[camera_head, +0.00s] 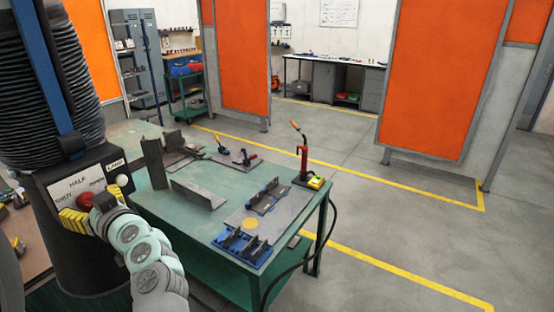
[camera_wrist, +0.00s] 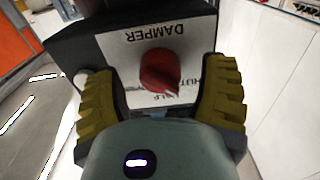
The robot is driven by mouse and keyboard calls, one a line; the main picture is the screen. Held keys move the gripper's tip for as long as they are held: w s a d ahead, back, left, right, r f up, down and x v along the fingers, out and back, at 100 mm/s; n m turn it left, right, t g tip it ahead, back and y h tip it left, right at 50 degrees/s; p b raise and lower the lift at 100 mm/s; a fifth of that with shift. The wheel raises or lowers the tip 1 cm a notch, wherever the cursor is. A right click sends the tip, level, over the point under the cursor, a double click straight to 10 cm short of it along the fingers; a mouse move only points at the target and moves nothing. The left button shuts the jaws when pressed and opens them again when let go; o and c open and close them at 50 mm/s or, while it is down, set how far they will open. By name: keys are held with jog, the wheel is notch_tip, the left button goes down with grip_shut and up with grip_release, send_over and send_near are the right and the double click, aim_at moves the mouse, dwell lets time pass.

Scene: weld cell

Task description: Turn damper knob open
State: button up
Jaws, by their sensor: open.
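The red damper knob (camera_wrist: 160,70) sits on a white label plate (camera_wrist: 196,48) marked DAMPER, upside down in the wrist view. Part of the words SHUT and HALF shows beside the knob. In the head view the knob (camera_head: 86,200) is partly hidden by my gripper, on the dark control box (camera_head: 112,160) of the black duct. My gripper (camera_wrist: 159,76) is open, with one yellow ribbed finger on each side of the knob. Gaps show between the fingers and the knob in the wrist view. My gripper (camera_head: 88,212) also shows in the head view, close against the box.
A white button (camera_head: 122,180) with a LAMP label is on the same box, to the right of the knob. A green welding table (camera_head: 150,205) with fixtures and metal angles stands to the right. Orange screens (camera_head: 440,75) and open floor lie beyond.

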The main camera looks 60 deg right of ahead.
jog(key=shift+w, duration=0.1)
jog(key=shift+c, duration=0.4)
jog(key=c, duration=1.2)
jog(key=shift+f, duration=0.1)
grip_shut()
